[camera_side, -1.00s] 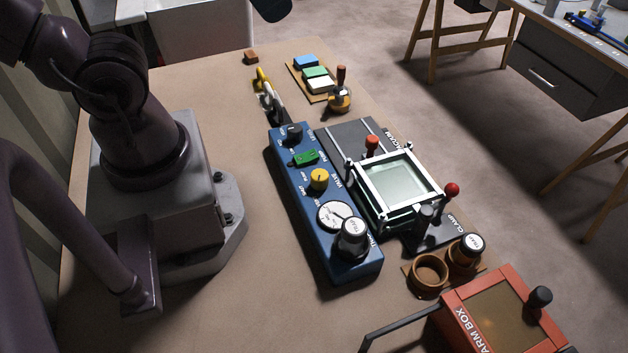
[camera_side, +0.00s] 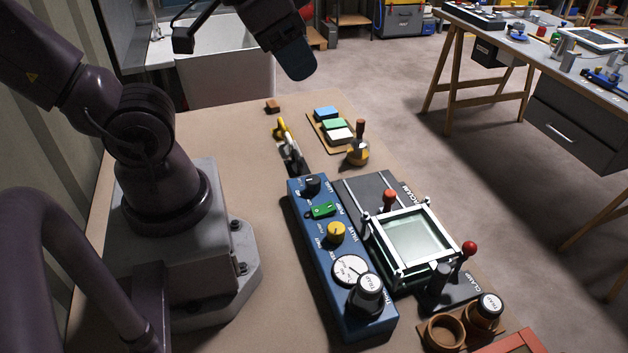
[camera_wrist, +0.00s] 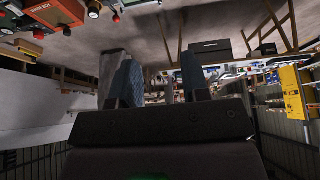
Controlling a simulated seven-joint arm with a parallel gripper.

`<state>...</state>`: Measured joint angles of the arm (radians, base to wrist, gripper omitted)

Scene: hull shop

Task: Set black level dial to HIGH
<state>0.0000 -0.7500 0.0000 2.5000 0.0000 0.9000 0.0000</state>
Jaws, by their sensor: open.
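The black level dial (camera_side: 312,185) sits at the far end of the blue control box (camera_side: 345,290) in the side view. A pale mark shows on its top, but the small lettering around it is too unclear to tell its setting. My gripper (camera_side: 299,72) is high up beyond the box, well apart from the dial and touching nothing. In the wrist view my gripper (camera_wrist: 157,75) is open and empty, its two fingers apart. The dial cannot be made out in the wrist view.
On the box are a green switch (camera_side: 322,209), yellow knob (camera_side: 336,232), round gauge (camera_side: 350,270) and large black knob (camera_side: 367,294). A clamp frame (camera_side: 416,240) stands to the right. A yellow-handled lever (camera_side: 283,131) and a wooden-handled tool (camera_side: 358,147) stand beyond the box.

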